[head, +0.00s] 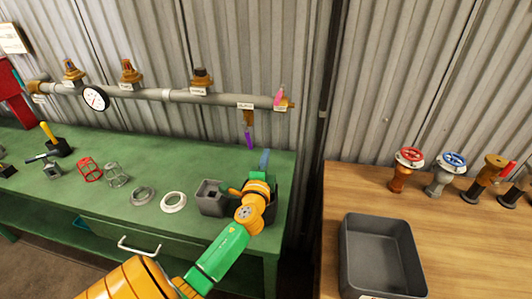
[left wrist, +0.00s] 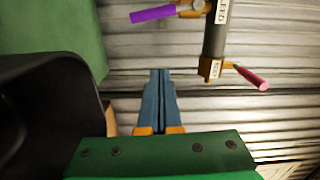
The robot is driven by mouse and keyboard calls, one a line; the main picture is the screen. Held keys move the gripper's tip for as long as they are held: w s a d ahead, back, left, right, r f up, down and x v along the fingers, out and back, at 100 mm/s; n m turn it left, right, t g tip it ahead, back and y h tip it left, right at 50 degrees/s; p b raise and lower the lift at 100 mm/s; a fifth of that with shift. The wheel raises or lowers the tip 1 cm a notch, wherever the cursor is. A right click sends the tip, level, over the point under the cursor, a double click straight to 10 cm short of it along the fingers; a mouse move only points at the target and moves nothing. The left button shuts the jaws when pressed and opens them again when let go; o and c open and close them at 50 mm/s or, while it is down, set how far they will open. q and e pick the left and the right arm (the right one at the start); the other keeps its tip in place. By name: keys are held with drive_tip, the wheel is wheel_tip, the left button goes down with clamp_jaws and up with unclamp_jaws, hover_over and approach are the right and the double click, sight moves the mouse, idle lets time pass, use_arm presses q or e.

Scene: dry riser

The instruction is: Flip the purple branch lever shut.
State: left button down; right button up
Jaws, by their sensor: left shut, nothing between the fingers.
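The purple branch lever (head: 249,139) hangs down from a brass branch valve (head: 248,118) under the grey pipe, near the pipe's right end. In the left wrist view the purple lever (left wrist: 152,14) points away from the pipe, roughly square to it, at the top edge. My left gripper (head: 264,160) is just below and right of the lever in the head view. Its blue fingers (left wrist: 158,100) are shut together, empty, and apart from the lever. My right gripper is not in view.
A pink lever (head: 281,97) sits at the pipe's right end; it also shows in the left wrist view (left wrist: 250,78). Grey bins (head: 211,198) stand on the green bench (head: 100,195) by my left gripper. A gauge (head: 95,98) and brass valves line the pipe. A wooden table (head: 455,240) is right.

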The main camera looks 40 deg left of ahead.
use_arm(q)
drive_tip(key=s, duration=0.3)
drive_tip(key=shift+s+f, duration=0.25)
drive_tip(key=shift+f, duration=0.05)
drive_tip(key=shift+s+d+r, duration=0.15)
drive_tip(key=shift+s+d, duration=0.8)
drive_tip(key=shift+d, duration=0.2)
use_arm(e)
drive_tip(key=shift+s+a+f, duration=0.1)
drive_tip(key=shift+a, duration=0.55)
use_arm(q)
drive_tip(key=shift+a, duration=0.2)
